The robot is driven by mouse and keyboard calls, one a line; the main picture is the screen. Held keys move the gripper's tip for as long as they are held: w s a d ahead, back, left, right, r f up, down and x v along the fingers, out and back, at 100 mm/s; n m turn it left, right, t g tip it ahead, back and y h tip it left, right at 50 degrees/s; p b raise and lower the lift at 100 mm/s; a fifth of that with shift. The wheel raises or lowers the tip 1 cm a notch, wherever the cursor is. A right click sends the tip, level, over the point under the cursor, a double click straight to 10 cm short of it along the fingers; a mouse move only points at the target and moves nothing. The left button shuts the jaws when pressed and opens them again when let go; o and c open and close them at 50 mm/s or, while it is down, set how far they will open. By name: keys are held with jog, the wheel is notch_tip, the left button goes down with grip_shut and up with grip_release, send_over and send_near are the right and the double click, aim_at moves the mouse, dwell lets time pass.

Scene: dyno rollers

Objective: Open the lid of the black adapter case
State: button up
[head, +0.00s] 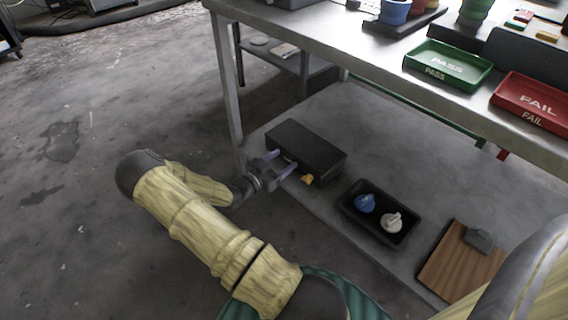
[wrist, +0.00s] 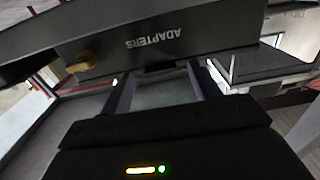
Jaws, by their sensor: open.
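The black adapter case (head: 306,147) sits on the lower shelf of the bench, and its lid appears shut. In the wrist view the case (wrist: 215,32) fills the top, with the word ADAPTERS upside down on its front face. A yellow-orange latch or knob (wrist: 82,62) is on that front face; it also shows in the head view (head: 308,179). My gripper (head: 279,168) is open at the front of the case, its two fingers (wrist: 164,90) apart and pointing at the front edge. Nothing shows between the fingers. Whether they touch the case I cannot tell.
A black tray (head: 378,235) with a blue and a white knobbed piece lies right of the case. A wooden board (head: 462,262) with a grey block is further right. The tabletop (head: 330,39) overhangs the shelf, with green PASS (head: 448,82) and red FAIL (head: 535,116) trays. A table leg (head: 226,85) stands left.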

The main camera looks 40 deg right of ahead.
jog(key=shift+d, duration=0.65)
grip_shut()
jog(key=shift+r, duration=0.1)
jog(key=shift+r, duration=0.1)
